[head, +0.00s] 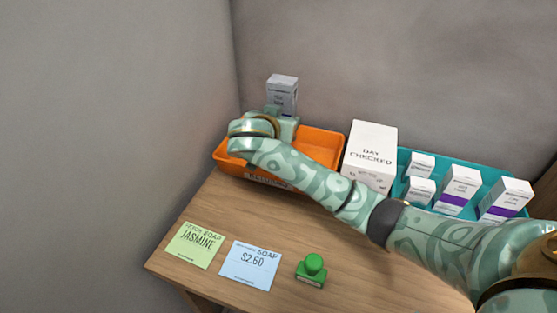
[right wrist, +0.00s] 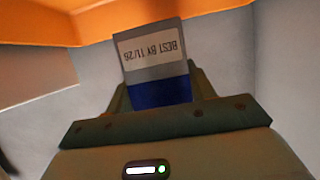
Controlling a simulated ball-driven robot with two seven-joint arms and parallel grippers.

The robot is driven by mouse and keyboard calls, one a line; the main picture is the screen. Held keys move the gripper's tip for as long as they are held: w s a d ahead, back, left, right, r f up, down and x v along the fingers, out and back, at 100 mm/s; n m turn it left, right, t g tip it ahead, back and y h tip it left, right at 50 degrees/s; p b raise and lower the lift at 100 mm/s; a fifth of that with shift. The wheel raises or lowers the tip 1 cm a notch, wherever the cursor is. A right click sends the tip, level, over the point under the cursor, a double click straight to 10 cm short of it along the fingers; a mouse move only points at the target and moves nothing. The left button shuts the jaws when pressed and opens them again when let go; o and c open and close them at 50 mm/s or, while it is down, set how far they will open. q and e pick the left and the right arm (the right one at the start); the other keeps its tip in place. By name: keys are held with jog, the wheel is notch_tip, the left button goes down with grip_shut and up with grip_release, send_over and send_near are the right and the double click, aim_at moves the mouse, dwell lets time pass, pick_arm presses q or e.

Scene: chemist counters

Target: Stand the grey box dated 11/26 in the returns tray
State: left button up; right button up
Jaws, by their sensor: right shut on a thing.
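The grey box (head: 282,95) is upright in the head view, above the back of the orange tray (head: 322,144). In the right wrist view the grey box (right wrist: 150,70) shows an upside-down label, BEST BY 11/26, and a blue band. My right gripper (head: 280,112) is shut on the box. In the head view my forearm and wrist hide the fingers and much of the tray. The tray's front label is partly covered by my arm. I cannot tell whether the box touches the tray. My left gripper is not in view.
A white DAY CHECKED box (head: 370,155) stands right of the orange tray. A teal tray (head: 483,178) with several white boxes is farther right. A green card (head: 195,245), a blue card (head: 249,265) and a green stamp (head: 312,270) lie at the front. Walls stand behind and left.

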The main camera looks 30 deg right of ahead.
notch_tip(320, 180, down, 8)
jog(key=b, duration=0.3)
jog(key=shift+s, duration=0.1)
jog(key=o, duration=1)
jog(key=shift+o, duration=0.2)
